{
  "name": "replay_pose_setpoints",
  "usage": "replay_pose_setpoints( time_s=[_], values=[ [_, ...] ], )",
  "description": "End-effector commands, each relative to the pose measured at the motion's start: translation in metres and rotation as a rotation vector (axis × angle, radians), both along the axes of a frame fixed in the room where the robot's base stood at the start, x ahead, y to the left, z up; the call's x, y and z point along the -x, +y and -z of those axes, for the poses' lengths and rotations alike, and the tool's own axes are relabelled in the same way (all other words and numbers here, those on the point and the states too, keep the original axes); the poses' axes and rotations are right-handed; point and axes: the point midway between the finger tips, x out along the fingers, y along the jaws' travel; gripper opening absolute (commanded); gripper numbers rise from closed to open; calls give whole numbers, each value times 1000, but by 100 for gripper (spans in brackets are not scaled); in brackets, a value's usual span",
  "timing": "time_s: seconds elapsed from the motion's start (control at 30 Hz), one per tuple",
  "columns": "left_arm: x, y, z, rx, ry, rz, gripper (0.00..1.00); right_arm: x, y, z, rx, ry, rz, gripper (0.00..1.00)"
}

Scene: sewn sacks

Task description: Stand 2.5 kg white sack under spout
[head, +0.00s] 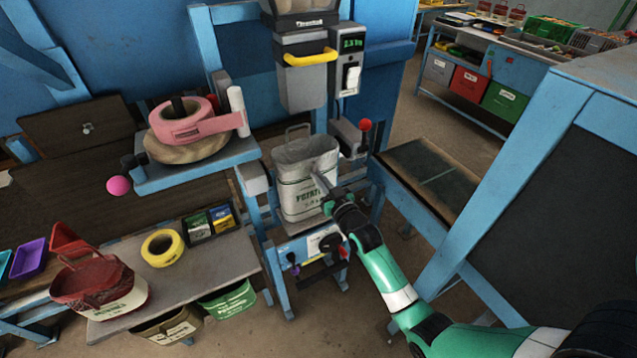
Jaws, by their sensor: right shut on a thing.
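The white sack (303,188) with green print stands upright and open at the top, below the grey spout (302,88) of the filling machine. The display (352,43) beside the spout reads about 2.5. My left gripper is not in view.
A red-topped lever (365,125) sits just right of the sack. A blue shelf (200,170) with pink tape is at left. A lower bench (215,257) holds yellow tape and a red sack (98,285). A conveyor-like surface (432,180) lies to the right.

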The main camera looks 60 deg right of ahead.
Motion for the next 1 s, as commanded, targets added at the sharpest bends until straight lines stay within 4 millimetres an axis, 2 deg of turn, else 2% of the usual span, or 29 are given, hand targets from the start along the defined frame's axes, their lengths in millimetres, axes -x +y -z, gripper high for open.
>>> replay_pose_setpoints(
  time_s=[0.03,0.07,0.43,0.47,0.6,0.93,1.0],
  values=[
    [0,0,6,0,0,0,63,-1,-1,10,0,0,0,0],
    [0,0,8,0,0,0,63,-2,-2,12,0,0,0,0],
    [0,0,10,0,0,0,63,-3,-2,15,1,-1,0,0],
    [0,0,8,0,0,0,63,-3,-2,14,1,-1,0,11],
    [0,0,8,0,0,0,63,-3,-2,13,1,-1,0,36],
    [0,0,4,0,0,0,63,-3,-2,9,1,-1,0,36],
    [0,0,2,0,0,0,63,2,2,10,-1,1,0,36]
  ],
)
